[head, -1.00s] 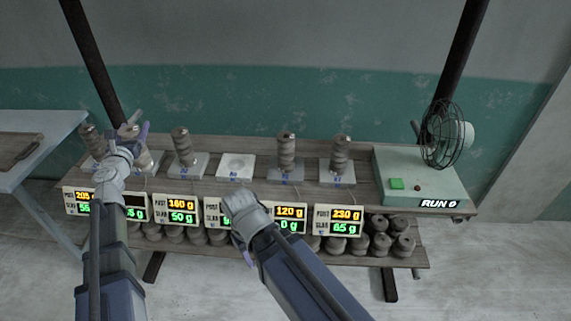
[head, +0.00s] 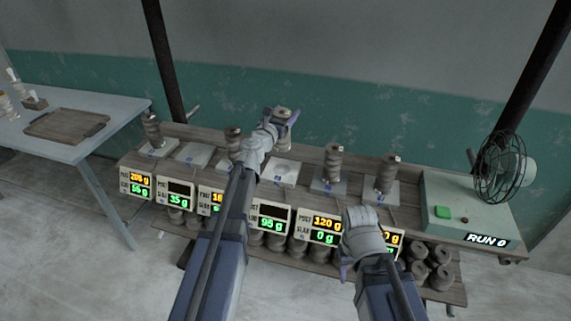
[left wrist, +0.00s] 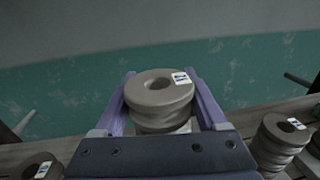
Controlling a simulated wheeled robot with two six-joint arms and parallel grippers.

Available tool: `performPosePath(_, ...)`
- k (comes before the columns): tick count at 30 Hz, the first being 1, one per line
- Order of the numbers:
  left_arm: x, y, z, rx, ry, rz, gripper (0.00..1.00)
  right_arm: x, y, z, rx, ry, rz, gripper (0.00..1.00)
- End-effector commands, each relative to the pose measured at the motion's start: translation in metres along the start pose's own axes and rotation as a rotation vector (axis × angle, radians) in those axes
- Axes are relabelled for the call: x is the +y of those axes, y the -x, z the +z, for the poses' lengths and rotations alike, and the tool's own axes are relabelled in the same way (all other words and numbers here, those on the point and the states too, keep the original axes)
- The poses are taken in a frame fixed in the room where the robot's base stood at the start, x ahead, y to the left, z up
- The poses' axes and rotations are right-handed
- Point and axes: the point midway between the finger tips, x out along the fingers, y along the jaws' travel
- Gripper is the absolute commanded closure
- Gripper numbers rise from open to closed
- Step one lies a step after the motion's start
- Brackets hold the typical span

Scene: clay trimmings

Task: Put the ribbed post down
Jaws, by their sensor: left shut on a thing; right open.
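My left gripper (head: 275,122) is shut on a grey-brown ribbed post (head: 286,116). It holds the post upright above the bare white slab (head: 285,173) of the fourth station from the left, seemingly clear of it. That station's display (head: 271,217) has a dark upper line and reads 95 g below. In the left wrist view the held post (left wrist: 158,92) sits between the two purple fingers, its holed top and small label showing; its lower part is hidden. My right gripper (head: 360,232) is open and empty in front of the displays, its fingers hard to make out.
Ribbed posts stand at the first (head: 153,130), third (head: 234,142), fifth (head: 333,163) and sixth (head: 387,174) stations. The second slab (head: 194,155) is bare. A green box (head: 470,212) with a fan (head: 501,168) stands at right. A side table (head: 75,150) is at left.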

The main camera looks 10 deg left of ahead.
Motion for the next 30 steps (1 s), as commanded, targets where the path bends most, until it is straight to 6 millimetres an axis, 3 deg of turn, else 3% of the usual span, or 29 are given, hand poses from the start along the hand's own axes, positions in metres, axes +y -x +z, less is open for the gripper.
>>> performPosePath(13, 0.0, 0.0, -0.057, 0.0, 0.001, 0.0, 1.0, -0.005, -0.057, -0.003, 0.0, 0.0, 0.0, 0.5)
performPosePath(23, 0.0, 0.0, -0.065, 0.0, 0.001, 0.0, 1.0, -0.006, -0.064, -0.004, 0.0, 0.0, 0.0, 0.5)
performPosePath(30, 0.0, 0.0, -0.09, 0.0, 0.001, 0.0, 1.0, -0.009, -0.09, -0.005, 0.0, 0.0, 0.0, 0.5)
